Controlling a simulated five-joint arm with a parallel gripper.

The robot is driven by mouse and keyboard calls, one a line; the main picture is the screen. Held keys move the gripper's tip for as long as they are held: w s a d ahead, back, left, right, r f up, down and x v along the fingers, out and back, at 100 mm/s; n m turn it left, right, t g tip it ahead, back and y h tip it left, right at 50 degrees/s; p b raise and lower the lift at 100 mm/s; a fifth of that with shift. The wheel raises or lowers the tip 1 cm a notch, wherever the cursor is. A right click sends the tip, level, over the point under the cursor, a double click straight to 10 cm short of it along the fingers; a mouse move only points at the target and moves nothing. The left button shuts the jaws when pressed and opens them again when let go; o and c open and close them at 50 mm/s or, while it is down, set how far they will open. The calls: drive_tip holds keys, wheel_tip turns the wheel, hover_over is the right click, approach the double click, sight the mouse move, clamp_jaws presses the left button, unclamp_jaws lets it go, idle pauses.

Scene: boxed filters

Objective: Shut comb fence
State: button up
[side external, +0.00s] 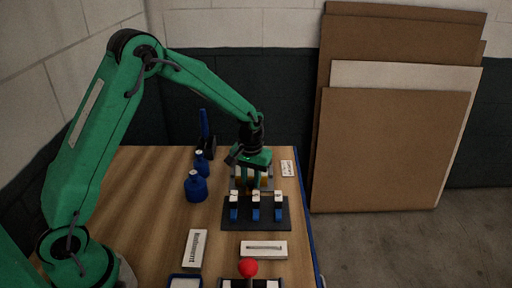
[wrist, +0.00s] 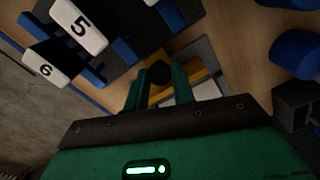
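My gripper (side external: 250,177) points down over the back of the table, just behind the black block with blue levers. In the wrist view its two green fingers (wrist: 164,78) stand apart, with a round black knob (wrist: 158,72) between their tips. Whether they touch the knob is not clear. Below the knob lie a yellow-orange part (wrist: 188,72) and a grey plate (wrist: 214,50). The yellow part shows partly behind my gripper in the side view (side external: 264,182). These may be the comb fence, but no readable label confirms it, and my gripper hides much of them.
The black block (side external: 270,223) carries blue levers with white numbered caps (wrist: 80,25) close to my gripper. Blue bottles (side external: 196,187) stand left. A white block (side external: 264,249) and a red-ball knob (side external: 248,268) are in front. Brown boards (side external: 390,150) lean on the wall.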

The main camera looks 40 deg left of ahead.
clamp_jaws()
drive_tip(key=shift+w+a, duration=1.25)
drive_tip(key=shift+w, duration=0.05)
drive_tip(key=o, duration=0.5)
unclamp_jaws()
drive_tip(key=shift+o, duration=0.2)
drive_tip(key=shift+r, duration=0.15)
wheel_tip(320, 180, up, 8)
drive_tip(key=shift+f, duration=0.2)
